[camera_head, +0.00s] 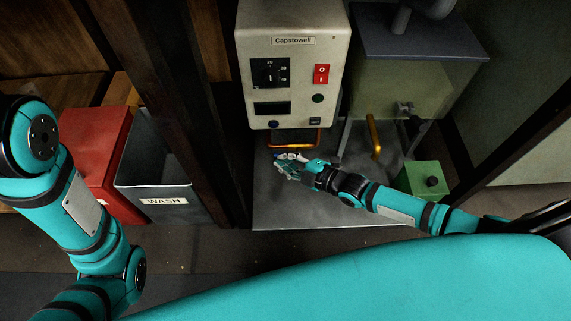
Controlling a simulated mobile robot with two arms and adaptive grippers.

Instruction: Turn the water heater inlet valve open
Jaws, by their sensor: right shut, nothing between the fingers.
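The water heater (293,70) is a cream box labelled Capatowell, with a black dial, a red switch and a dark display on its front. A copper-coloured pipe (306,144) shows under its lower edge. A small blue piece (287,156) shows just below the pipe, at my right fingers; it may be the inlet valve handle, but it is partly hidden. My right gripper (283,167) is beneath the heater, reaching in from the right. It is shut with nothing between its fingers; I cannot tell whether it touches the blue piece. My left arm shows at the left, its gripper out of view.
A dark post (165,90) stands left of the heater. Beyond it are a grey bin (160,175) marked WASH and a red box (95,150).

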